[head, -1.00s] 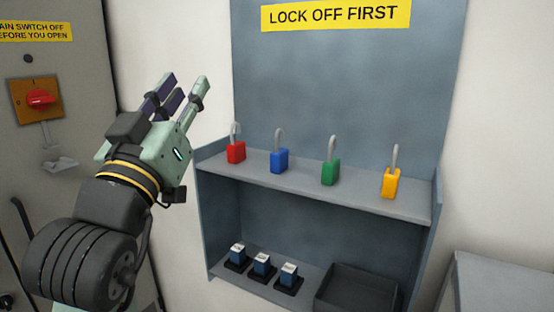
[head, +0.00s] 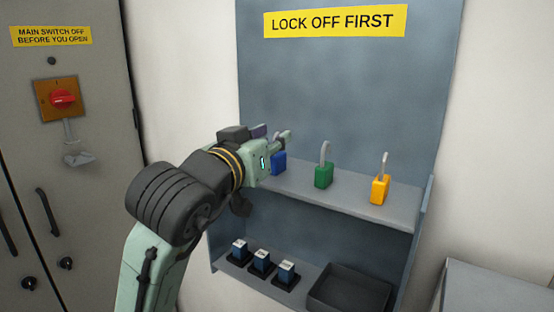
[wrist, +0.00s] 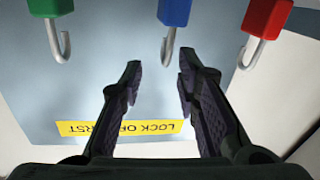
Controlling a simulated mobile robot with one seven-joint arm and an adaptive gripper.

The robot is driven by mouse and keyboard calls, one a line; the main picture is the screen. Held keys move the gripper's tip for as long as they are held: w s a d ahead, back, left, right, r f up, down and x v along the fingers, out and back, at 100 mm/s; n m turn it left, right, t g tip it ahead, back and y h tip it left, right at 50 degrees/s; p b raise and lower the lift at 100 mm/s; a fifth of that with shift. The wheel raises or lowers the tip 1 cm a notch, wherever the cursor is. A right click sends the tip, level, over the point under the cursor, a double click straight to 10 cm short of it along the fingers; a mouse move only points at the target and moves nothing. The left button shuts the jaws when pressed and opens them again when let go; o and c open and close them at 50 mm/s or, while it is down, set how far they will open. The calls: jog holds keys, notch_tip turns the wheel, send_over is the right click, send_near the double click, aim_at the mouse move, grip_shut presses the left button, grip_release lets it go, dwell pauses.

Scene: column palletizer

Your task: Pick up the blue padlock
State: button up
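The blue padlock (head: 279,163) stands on the upper shelf (head: 350,202), partly hidden behind my gripper (head: 283,137) in the head view. In the wrist view the blue padlock (wrist: 174,12) is at the top edge, its silver shackle pointing down in the picture. My gripper (wrist: 158,75) is open there, with its two dark fingers apart and nothing between them. The shackle tip lies just beyond the fingertips, nearer the right finger in the picture. I cannot tell whether they touch.
The green padlock (head: 324,175) and yellow padlock (head: 380,189) stand to the right on the shelf. The red padlock (wrist: 265,17) shows in the wrist view; my arm hides it in the head view. Below are several small dark blue blocks (head: 262,260) and a dark bin (head: 350,288).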

jog(key=p+x, duration=0.1)
jog(key=x, duration=0.1)
jog(key=p+x, duration=0.1)
jog(key=x, duration=0.2)
jog(key=shift+w+a+f, duration=0.1)
jog(key=shift+a+f, duration=0.1)
jog(key=shift+c, duration=0.5)
grip_shut()
